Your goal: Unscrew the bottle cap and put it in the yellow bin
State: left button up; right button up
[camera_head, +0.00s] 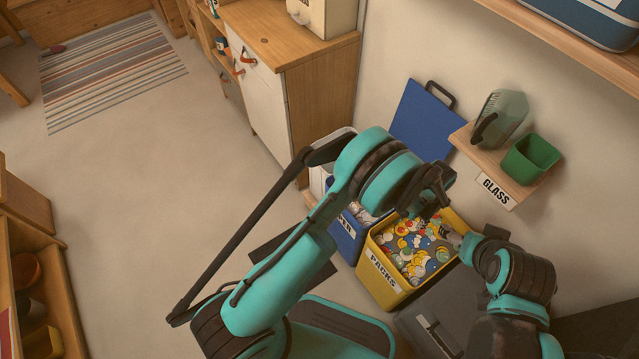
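The yellow bin (375,284), labelled "PACKS", stands open on the floor in the head view, full of mixed colourful bits. My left gripper (435,198) is dark and small, above the bin's far edge. My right gripper (468,240) is at the bin's right edge, close to the left one. I cannot tell whether either is open or shut, or what they hold. I cannot make out the bottle or its cap with certainty.
A blue bin (345,238) stands left of the yellow one, and a grey lidded box (415,325) right of it. A wall shelf (480,155) labelled "GLASS" holds a translucent container (507,112) and a green pot (530,158). Open floor lies left.

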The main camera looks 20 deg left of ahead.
pick_arm(q)
jog(key=s+a+r+n+t, duration=0.1)
jog(key=a+r+n, duration=0.1)
jog(key=a+r, duration=0.7)
jog(key=s+a+r+n+t, duration=0.1)
jog(key=a+r+n, duration=0.3)
jog(key=r, duration=0.8)
jog(key=s+a+r+n+t, duration=0.2)
jog(key=s+a+r, duration=0.2)
jog(key=s+a, duration=0.4)
jog(key=s+a+r+n+t, duration=0.2)
jog(key=s+a+r+n, duration=0.1)
jog(key=s+a, duration=0.5)
jog(key=shift+s+r, duration=0.2)
jog(key=shift+r, duration=0.45)
